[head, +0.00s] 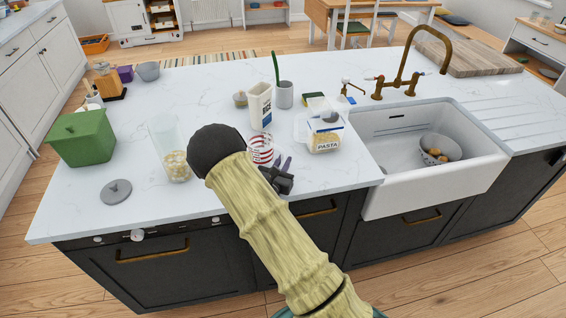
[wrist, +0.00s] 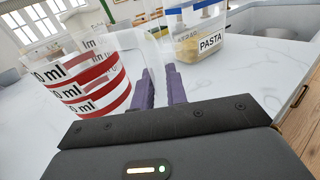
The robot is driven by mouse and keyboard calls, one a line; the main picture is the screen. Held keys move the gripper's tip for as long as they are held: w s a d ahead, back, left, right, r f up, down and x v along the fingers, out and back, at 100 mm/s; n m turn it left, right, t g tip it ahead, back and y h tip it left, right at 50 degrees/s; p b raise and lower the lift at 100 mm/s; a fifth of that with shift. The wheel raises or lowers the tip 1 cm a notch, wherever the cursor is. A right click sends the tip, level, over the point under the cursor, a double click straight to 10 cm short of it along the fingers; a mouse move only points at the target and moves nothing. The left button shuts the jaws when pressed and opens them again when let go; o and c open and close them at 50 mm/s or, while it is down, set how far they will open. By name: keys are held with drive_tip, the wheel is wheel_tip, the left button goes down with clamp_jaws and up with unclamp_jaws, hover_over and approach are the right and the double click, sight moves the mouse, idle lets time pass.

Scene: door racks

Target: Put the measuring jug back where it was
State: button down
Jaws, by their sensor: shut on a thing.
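The measuring jug (head: 261,148) is clear with red bands. It is upright at the front middle of the island, partly hidden by my arm. In the wrist view the jug (wrist: 82,82) fills the left side, with its "ml" marks showing. My gripper (head: 282,167) is at the jug's right side. Its purple fingers (wrist: 173,78) are shut on the jug's handle. I cannot tell whether the jug's base touches the counter.
A pasta box (head: 325,142) stands just right of the jug, near the sink (head: 400,185). A white carton (head: 260,105) is behind it. A tall clear container (head: 172,150), a grey lid (head: 116,192) and a green bin (head: 82,138) are left. Bare counter lies behind the tall container.

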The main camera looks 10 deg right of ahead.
drive_tip(key=c, duration=1.4)
unclamp_jaws()
drive_tip(key=shift+f, duration=0.1)
drive_tip(key=shift+a, duration=0.1)
drive_tip(key=b+v, duration=0.3)
drive_tip(key=v, duration=0.9)
